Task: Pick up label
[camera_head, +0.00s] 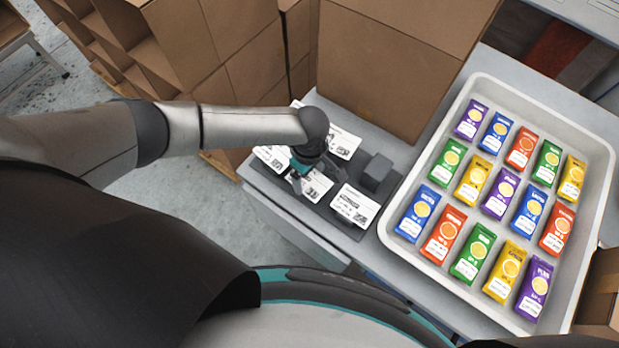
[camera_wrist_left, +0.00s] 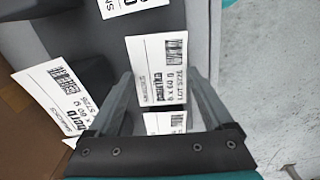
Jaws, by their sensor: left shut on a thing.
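Several white printed labels lie on a dark grey board (camera_head: 330,216) at the table's left end. My left gripper (camera_head: 297,183) points down at the board and is shut on a label (camera_head: 317,187). In the left wrist view, that label (camera_wrist_left: 158,72), reading "paprika 6 x 60 g", sits between the fingers of my left gripper (camera_wrist_left: 160,76). I cannot tell if it is clear of the board. A herb label (camera_wrist_left: 56,96) lies to its left there. Another label (camera_head: 355,204) lies right of the gripper, and one (camera_head: 344,142) behind it. My right gripper is not in view.
A dark block (camera_head: 376,172) stands on the board's right side. A pale tray (camera_head: 398,240) of coloured sachets fills the table to the right. A large cardboard box (camera_head: 385,70) stands behind the labels, with more boxes (camera_head: 240,60) at the back left.

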